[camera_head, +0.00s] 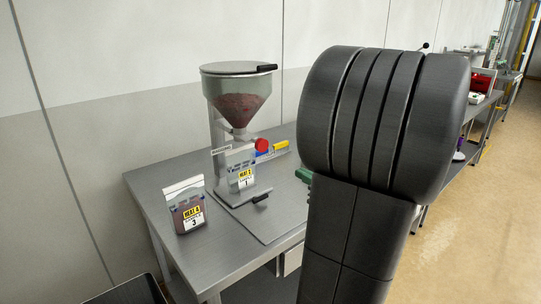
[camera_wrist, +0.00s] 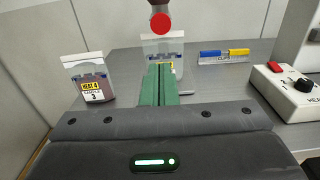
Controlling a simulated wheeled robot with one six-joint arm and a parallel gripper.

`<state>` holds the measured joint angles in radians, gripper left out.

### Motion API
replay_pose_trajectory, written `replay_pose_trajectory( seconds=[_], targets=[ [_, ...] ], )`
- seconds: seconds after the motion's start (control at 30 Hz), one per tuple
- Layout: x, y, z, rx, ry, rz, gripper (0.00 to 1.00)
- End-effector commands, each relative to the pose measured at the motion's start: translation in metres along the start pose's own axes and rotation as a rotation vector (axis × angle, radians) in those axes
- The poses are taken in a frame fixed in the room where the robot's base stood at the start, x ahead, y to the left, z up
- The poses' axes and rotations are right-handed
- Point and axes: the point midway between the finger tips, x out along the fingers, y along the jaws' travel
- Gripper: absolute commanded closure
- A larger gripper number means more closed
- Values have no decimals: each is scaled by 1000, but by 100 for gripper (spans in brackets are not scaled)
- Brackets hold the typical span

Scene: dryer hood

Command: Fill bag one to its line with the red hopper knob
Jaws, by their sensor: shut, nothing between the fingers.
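The hopper (camera_head: 238,97) holds dark reddish grains above a narrow spout on a metal stand. Its red knob (camera_head: 261,145) sticks out at the spout and also shows in the wrist view (camera_wrist: 160,22). Bag one (camera_head: 240,160), labelled 1, stands upright below the spout. In the wrist view, bag one (camera_wrist: 163,47) is partly hidden behind my gripper (camera_wrist: 161,72). The green fingers are shut and empty, pointing toward the bag, below the knob and apart from it. My arm hides most of the gripper in the head view.
A filled bag labelled 3 (camera_head: 187,208) stands at the table's left. A blue and yellow clip strip (camera_wrist: 224,55) lies behind to the right. A white box with a red button and black dial (camera_wrist: 290,92) stands at the right.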

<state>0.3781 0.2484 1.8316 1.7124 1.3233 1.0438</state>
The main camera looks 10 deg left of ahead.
Motion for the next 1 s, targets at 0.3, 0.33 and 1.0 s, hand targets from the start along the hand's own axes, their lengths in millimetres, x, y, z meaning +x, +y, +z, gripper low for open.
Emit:
replay_pose_trajectory(
  seconds=[0.3,0.33,1.0],
  targets=[
    [15,0,0,0,0,4,100],
    [19,1,0,0,0,4,100],
    [130,0,1,0,0,2,100]
  ],
)
